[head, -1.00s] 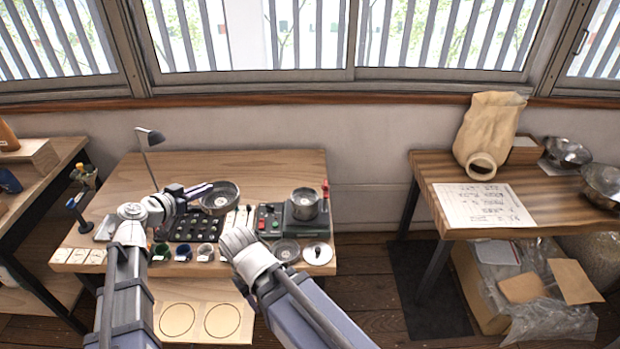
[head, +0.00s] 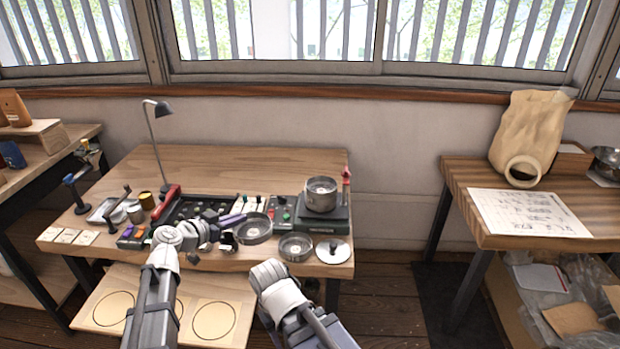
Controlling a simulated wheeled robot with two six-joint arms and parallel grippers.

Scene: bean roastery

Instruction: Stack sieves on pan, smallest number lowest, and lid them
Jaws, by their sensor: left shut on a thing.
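My left gripper (head: 238,219) is shut on the rim of a round metal sieve (head: 255,229), over the front middle of the table. A silver metal pan or stack (head: 321,196) stands on a dark device with a green front (head: 322,222); I cannot tell how many pieces it has. A second, smaller-looking round sieve (head: 296,247) lies at the front edge, right of the held one. A flat pale lid with a dark knob (head: 334,251) lies beside it. Numbers on the sieves are too small to read. My right arm shows at bottom centre, but its gripper fingers do not.
A dark tray (head: 185,208), small cups, a desk lamp (head: 160,108) and white cards (head: 75,237) take up the left and front of the table (head: 240,165). A red-topped post (head: 346,178) stands by the device. The back of the table is clear.

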